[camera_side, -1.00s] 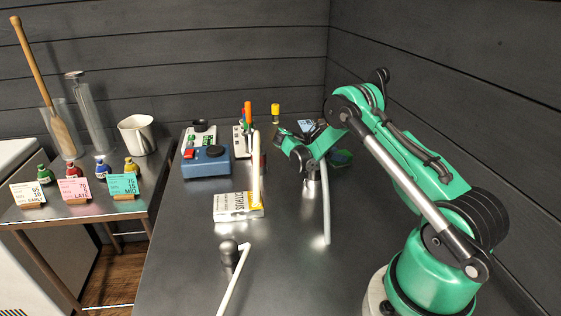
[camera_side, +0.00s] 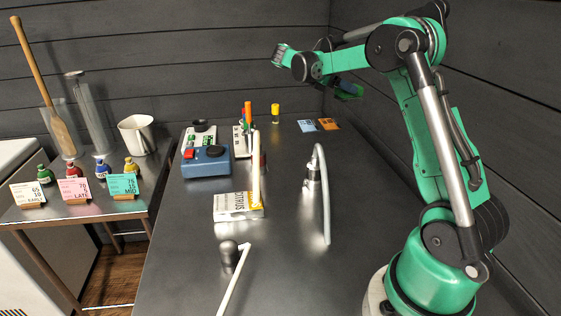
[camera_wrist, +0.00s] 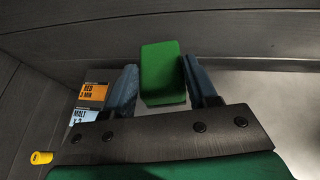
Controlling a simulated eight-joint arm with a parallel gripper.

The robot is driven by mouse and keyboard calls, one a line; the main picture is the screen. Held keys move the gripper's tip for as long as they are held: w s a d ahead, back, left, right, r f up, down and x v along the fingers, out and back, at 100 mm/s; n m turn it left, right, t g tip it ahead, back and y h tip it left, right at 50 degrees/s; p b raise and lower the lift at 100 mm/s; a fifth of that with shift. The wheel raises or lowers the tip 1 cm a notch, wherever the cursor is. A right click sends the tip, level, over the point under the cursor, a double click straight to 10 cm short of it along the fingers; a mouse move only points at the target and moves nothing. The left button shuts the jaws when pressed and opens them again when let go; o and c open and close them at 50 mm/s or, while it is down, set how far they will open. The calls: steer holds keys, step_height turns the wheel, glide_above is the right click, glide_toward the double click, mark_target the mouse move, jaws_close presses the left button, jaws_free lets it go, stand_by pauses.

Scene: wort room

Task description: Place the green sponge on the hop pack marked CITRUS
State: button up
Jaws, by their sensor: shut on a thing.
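The green sponge (camera_wrist: 163,72) is held between the blue fingers of my gripper (camera_wrist: 163,88) in the wrist view. In the side view the sponge (camera_side: 350,91) shows dark green at the end of my gripper (camera_side: 343,87), high above the back right of the table. The hop pack marked CITRUS (camera_side: 232,208) is a white and yellow pack lying on the table, left of and well below my gripper. Its top looks bare, and a white tube partly covers it in the side view.
A blue device (camera_side: 205,163) stands behind the pack. A curved pale pipe (camera_side: 325,195) rises right of the pack. Orange and blue cards (camera_side: 328,124) lie at the back right. A yellow cylinder (camera_side: 276,110) stands at the back.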

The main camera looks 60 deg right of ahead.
steer(key=shift+w+a+r, duration=0.15)
steer(key=shift+r, duration=0.3)
steer(key=w+a+r+n+t+h, duration=0.1)
steer(key=w+a+n+t, duration=0.2)
steer(key=w+a, duration=0.3)
steer(key=n+t, duration=0.8)
steer(key=t, duration=0.1)
glide_above(220, 208)
step_height(220, 208, down, 13)
steer(key=shift+f, duration=2.2)
steer(key=o, duration=1.2)
steer(key=shift+f, duration=0.1)
